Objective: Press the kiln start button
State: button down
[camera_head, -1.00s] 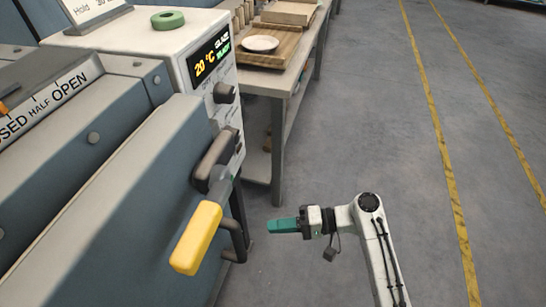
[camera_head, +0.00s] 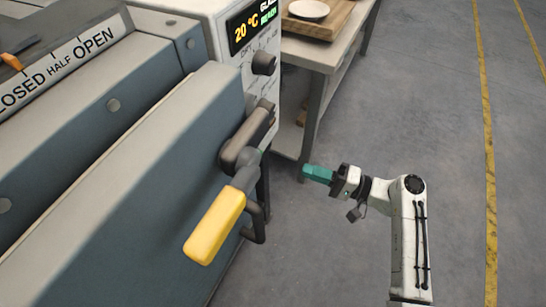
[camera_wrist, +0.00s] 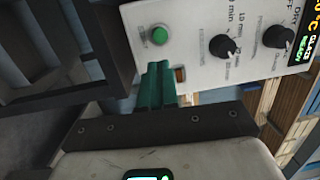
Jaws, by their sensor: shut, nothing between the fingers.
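The kiln's white control panel (camera_head: 275,85) stands at the upper middle of the head view, with a display reading 20 °C and a dark knob (camera_head: 263,63). In the wrist view a round green button (camera_wrist: 159,35) sits on the panel (camera_wrist: 190,20), left of two black knobs. My gripper (camera_head: 318,174) has teal fingers, shut and empty, to the right of the kiln. In the wrist view the gripper (camera_wrist: 157,68) points toward the panel, its tips just below the green button in the picture. Contact does not show. The button cannot be made out in the head view.
A yellow-gripped lever (camera_head: 215,225) sticks out from the kiln's front, left of my gripper. A dark bar handle (camera_head: 256,220) is beside it. A workbench (camera_head: 325,55) behind holds a plate (camera_head: 308,10) on a wooden board. The floor (camera_head: 430,100) to the right is clear.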

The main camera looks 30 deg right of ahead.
jog(key=x, duration=1)
jog(key=shift+w+a+p, duration=0.25)
jog(key=shift+a+p, duration=0.05)
